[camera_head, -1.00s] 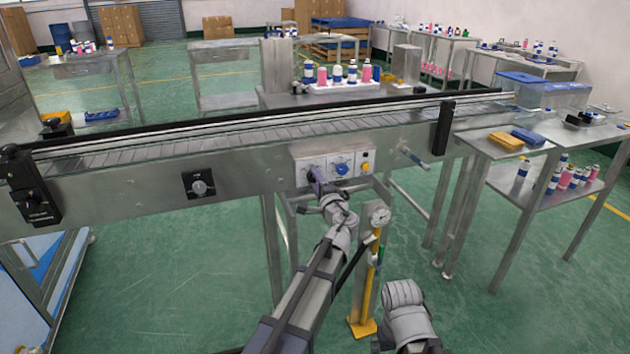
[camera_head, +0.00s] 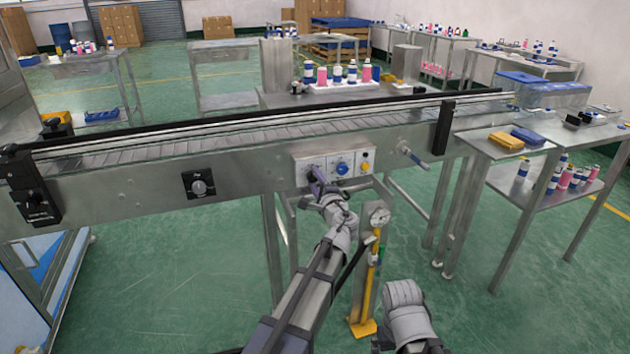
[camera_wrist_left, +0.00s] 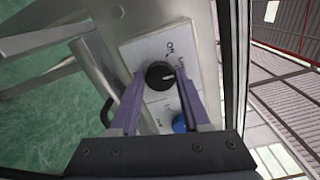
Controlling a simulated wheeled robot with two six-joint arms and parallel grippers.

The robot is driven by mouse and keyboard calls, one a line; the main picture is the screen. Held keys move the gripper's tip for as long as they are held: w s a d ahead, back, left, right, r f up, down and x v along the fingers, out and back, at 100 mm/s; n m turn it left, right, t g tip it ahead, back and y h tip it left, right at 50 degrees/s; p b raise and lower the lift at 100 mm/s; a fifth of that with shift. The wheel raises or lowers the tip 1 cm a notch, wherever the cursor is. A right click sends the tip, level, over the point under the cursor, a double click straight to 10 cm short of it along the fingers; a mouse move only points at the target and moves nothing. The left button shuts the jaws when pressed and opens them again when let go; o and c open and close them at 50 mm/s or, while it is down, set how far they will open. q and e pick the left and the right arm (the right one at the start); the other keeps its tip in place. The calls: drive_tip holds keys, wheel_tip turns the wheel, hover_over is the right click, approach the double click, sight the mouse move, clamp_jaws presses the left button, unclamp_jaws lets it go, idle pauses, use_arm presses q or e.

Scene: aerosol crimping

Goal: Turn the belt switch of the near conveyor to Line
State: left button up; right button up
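The near conveyor (camera_head: 250,168) has a grey-white control panel (camera_head: 300,176) on its front side. The belt switch is a round black knob (camera_wrist_left: 160,75) with a white pointer, seen in the left wrist view. The pointer points to the right of that picture. Lettering beside the knob is too small to read surely. My left gripper (camera_head: 314,172) is at the panel, its purple fingers (camera_wrist_left: 162,80) on either side of the knob and seemingly closed on it. In the head view the gripper hides the knob. My right gripper is not in view; only part of that arm shows.
A blue knob (camera_head: 342,168) sits on the panel close beside my left fingers, with a yellow button (camera_head: 365,166) farther right. Another dial (camera_head: 199,187) is on the conveyor's left part.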

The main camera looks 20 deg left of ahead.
use_arm(q)
drive_tip(key=o, duration=0.4)
drive_tip(key=shift+c, duration=0.2)
drive_tip(key=v, duration=0.7)
drive_tip(key=shift+s+d, duration=0.25)
drive_tip(key=shift+s, duration=0.1)
drive_tip(key=shift+w, duration=0.15)
drive_tip(key=x, duration=0.7)
drive_tip(key=shift+w+a, duration=0.25)
